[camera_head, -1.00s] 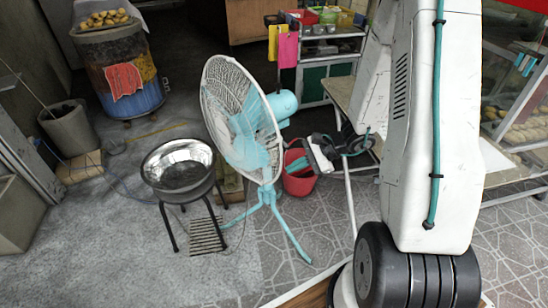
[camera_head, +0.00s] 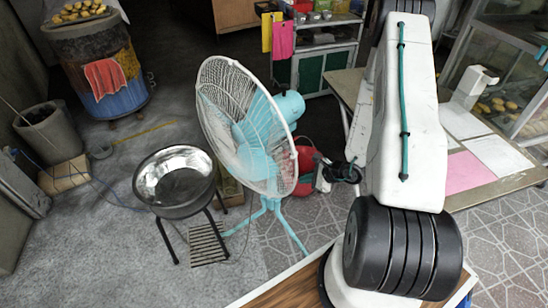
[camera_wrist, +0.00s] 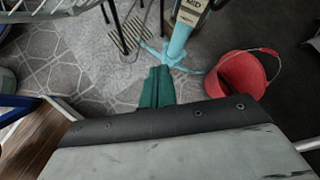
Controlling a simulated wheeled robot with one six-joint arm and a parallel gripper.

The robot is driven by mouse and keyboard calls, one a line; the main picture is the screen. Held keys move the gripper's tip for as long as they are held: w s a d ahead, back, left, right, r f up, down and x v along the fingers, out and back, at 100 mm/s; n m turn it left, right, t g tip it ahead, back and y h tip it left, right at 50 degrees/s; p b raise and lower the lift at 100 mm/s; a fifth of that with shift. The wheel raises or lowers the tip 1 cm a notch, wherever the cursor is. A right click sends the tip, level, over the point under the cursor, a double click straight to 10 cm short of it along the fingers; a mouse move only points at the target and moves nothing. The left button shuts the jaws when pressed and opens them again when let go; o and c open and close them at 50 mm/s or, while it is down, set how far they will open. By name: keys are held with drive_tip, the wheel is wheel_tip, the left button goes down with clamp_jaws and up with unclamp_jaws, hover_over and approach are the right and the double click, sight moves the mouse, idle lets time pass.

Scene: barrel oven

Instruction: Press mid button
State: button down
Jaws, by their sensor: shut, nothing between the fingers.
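The turquoise fan (camera_head: 247,135) stands on the floor left of my arm, its round caged head tilted. In the wrist view its stand (camera_wrist: 180,42) rises at the top, with a pale panel (camera_wrist: 192,10) on it, partly cut off by the frame edge. Separate buttons, including the mid button, cannot be made out. My gripper shows in the wrist view as dark teal fingers (camera_wrist: 157,80), shut together and empty, below the panel in the picture. In the head view my wrist is right of the fan head and the fingers cannot be made out clearly.
A red bucket (camera_wrist: 242,76) stands beside the fan stand. A metal bowl on a black stand (camera_head: 176,180) is left of the fan. A table (camera_head: 515,185) stands on the right beside my arm. A barrel oven (camera_head: 98,70) is at the back left.

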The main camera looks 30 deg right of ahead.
drive_tip(key=shift+w+f, duration=0.1)
drive_tip(key=shift+w, duration=0.1)
drive_tip(key=w+a, duration=0.2)
drive_tip(key=w, duration=0.6)
drive_tip(key=shift+w, duration=0.2)
idle(2.1)
drive_tip(key=shift+w, duration=0.4)
drive_tip(key=shift+w+a, duration=0.1)
drive_tip(key=shift+w, duration=0.3)
idle(0.5)
idle(0.3)
drive_tip(key=shift+s, duration=0.85)
drive_tip(key=shift+s+d, duration=0.1)
drive_tip(key=shift+d, duration=0.1)
